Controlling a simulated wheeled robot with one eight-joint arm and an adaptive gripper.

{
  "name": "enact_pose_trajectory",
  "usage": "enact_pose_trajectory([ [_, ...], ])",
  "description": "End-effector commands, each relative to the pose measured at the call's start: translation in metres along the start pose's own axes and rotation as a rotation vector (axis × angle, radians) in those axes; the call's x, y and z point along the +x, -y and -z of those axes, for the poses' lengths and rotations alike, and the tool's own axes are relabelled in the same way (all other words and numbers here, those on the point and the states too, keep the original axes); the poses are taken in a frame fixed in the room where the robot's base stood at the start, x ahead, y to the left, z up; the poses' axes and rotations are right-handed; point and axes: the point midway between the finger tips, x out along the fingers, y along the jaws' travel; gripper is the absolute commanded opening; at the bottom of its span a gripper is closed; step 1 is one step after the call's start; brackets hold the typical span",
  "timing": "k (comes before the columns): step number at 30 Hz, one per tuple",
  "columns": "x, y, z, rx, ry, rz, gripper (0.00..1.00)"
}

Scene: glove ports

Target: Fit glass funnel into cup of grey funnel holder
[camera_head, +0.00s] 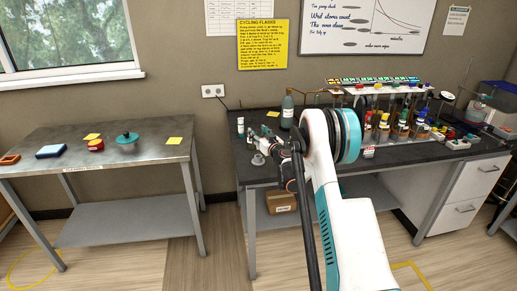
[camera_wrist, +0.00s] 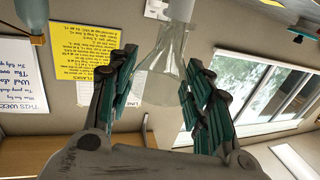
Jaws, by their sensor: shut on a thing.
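The glass funnel (camera_wrist: 165,75) is clear and shows between the teal fingers of my gripper (camera_wrist: 160,92) in the wrist view, which looks upside down. Its wide end is between the fingers, and it narrows toward the picture's top edge. A pale piece (camera_wrist: 181,10) shows at its narrow end; I cannot tell whether it is the stem or part of the holder. In the head view my gripper (camera_head: 258,138) is over the left part of the dark bench, shut on the funnel. A small pale grey shape (camera_head: 258,159) shows just below it; I cannot tell for sure whether it is the funnel holder.
A rack with several coloured-capped items (camera_head: 400,122) fills the bench's right side. A separate grey table (camera_head: 60,147) is at left, with a gap between.

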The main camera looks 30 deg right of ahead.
Motion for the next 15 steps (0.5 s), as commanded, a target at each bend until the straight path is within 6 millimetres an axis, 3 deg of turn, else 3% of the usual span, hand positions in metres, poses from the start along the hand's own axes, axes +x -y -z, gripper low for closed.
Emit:
enact_pose_trajectory([
  [8, 0.0, 0.0, -0.021, 0.0, 0.0, 0.0, 0.24],
  [15, 0.001, 0.0, -0.054, 0.0, 0.0, 0.0, 0.24],
])
